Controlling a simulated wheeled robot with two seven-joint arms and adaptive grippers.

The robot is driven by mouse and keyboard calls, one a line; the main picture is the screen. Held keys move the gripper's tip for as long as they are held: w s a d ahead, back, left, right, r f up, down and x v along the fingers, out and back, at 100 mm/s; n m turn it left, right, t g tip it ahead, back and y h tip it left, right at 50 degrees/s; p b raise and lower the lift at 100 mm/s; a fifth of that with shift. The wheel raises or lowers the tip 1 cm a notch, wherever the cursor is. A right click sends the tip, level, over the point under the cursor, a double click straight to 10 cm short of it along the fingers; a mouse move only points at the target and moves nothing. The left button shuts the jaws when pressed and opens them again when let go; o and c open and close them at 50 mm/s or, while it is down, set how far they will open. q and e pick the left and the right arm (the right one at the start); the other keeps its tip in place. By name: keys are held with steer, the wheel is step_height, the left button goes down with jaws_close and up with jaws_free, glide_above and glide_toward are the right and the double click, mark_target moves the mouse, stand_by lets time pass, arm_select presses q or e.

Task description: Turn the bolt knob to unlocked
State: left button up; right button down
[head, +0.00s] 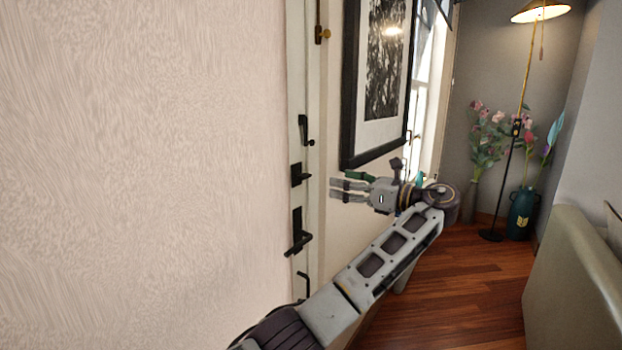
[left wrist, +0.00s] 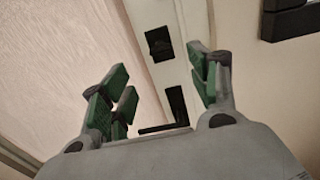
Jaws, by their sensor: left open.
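The bolt knob (head: 299,175) is a small black fitting on a dark plate, on the pale door edge above the lever handle (head: 298,238). In the left wrist view the black square plate of the bolt knob (left wrist: 159,43) shows beyond the fingers; its turning angle is too small to tell. My left gripper (head: 342,188) is open and empty, to the right of the bolt knob and apart from it. Its green-padded fingers (left wrist: 158,82) spread on both sides of the door hardware in the left wrist view. My right gripper is not in view.
A black latch (head: 305,130) sits above the bolt, and a brass fitting (head: 322,33) is higher up. A framed picture (head: 380,80) hangs on the wall behind my left gripper. Flower vases (head: 521,213) and a lamp (head: 541,11) stand far right, beyond open wooden floor (head: 460,290).

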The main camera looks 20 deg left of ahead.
mark_target(308, 176)
arm_select(q)
steer(key=b+x, duration=0.1)
steer(key=x, duration=0.8)
steer(key=shift+w+a, duration=0.1)
steer(key=shift+a, duration=0.25)
steer(key=shift+w+a, duration=0.2)
steer(key=shift+a, duration=0.4)
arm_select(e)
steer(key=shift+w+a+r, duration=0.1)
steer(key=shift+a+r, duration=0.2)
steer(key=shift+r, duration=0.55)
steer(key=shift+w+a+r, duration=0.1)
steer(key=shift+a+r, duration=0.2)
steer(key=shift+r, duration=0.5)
arm_select(q)
steer(key=c, duration=0.9)
steer(key=shift+c, duration=0.6)
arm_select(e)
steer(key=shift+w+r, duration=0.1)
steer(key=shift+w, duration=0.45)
